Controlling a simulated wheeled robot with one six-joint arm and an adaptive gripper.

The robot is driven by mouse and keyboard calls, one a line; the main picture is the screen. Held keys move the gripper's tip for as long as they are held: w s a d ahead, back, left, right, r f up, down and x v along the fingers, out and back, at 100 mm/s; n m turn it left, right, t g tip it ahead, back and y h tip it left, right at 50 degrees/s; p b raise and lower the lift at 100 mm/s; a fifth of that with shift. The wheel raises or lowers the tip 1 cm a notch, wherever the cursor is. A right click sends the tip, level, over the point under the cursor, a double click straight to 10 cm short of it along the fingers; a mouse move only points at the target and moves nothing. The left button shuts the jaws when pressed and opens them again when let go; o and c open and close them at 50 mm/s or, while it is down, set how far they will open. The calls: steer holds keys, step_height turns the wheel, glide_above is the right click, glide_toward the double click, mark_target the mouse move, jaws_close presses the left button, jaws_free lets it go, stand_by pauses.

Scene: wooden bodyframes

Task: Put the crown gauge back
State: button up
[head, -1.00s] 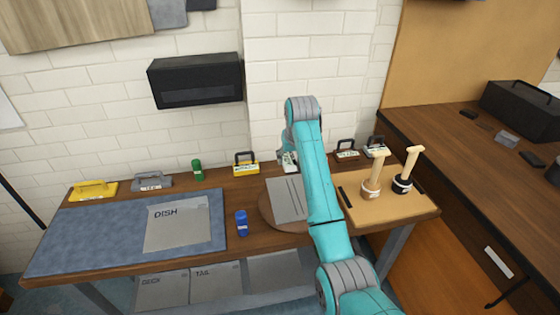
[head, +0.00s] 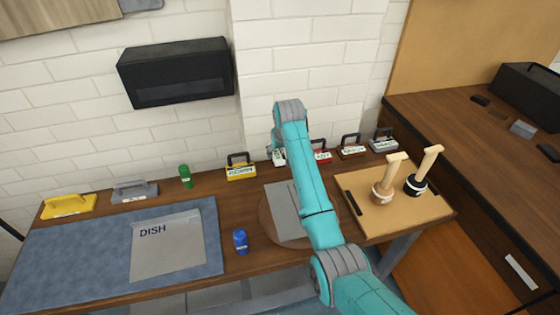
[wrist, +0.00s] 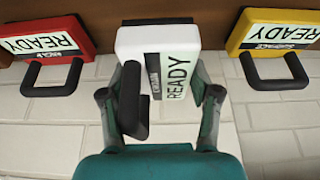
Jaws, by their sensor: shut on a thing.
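The gauge in my gripper is a white block (wrist: 158,42) with a green-white READY label, a small black label too small to read surely, and a black handle (wrist: 132,98). My gripper (wrist: 160,95) is shut on it, one finger on each side. Its READY text runs crosswise to that on its neighbours. In the head view the white block (head: 279,158) shows at the back of the bench, mostly hidden by my arm. I cannot tell whether it touches the bench.
A red gauge (wrist: 45,40) and a yellow gauge (wrist: 272,32) flank it, apart from it. More gauges stand along the wall to the right. A green can (head: 185,176), a blue can (head: 240,242) and a board with two wooden-handled tools (head: 405,220) are on the bench.

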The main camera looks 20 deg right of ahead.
mark_target(282, 155)
steer(key=shift+f, duration=2.3)
steer(key=shift+f, duration=0.15)
steer(key=o, duration=1.4)
steer(key=shift+c, duration=0.2)
steer(key=v, duration=1.1)
steer(key=shift+s+r, duration=0.3)
steer(key=shift+r, duration=0.3)
